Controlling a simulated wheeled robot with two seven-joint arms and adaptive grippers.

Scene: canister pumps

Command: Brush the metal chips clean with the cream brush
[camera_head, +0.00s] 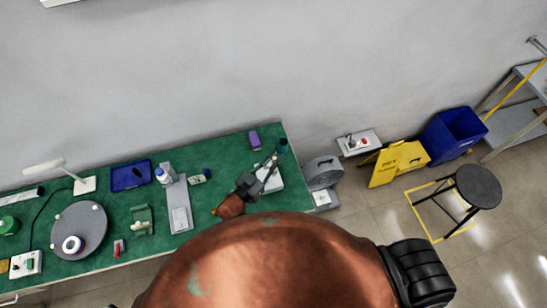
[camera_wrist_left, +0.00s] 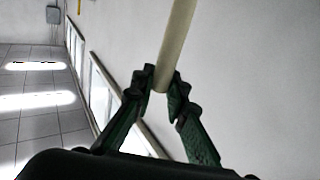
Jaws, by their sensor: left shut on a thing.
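My left gripper (camera_head: 266,172) is above the right end of the green workbench (camera_head: 225,160), over a pale tray-like piece (camera_head: 273,183). In the left wrist view, its green fingers (camera_wrist_left: 161,88) are shut on a cream rod (camera_wrist_left: 176,40), which looks like the brush handle. The rod runs up out of that picture, and its bristles do not show there. The metal chips are too small to make out in the head view, and my gripper partly covers the pale piece. My right gripper does not show.
A purple block (camera_head: 254,140) and a dark green cup (camera_head: 282,145) stand near the bench's right end. A blue tray (camera_head: 131,175), a grey round plate (camera_head: 79,236) and a grey board (camera_head: 179,207) lie further left. My brown arm fills the front.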

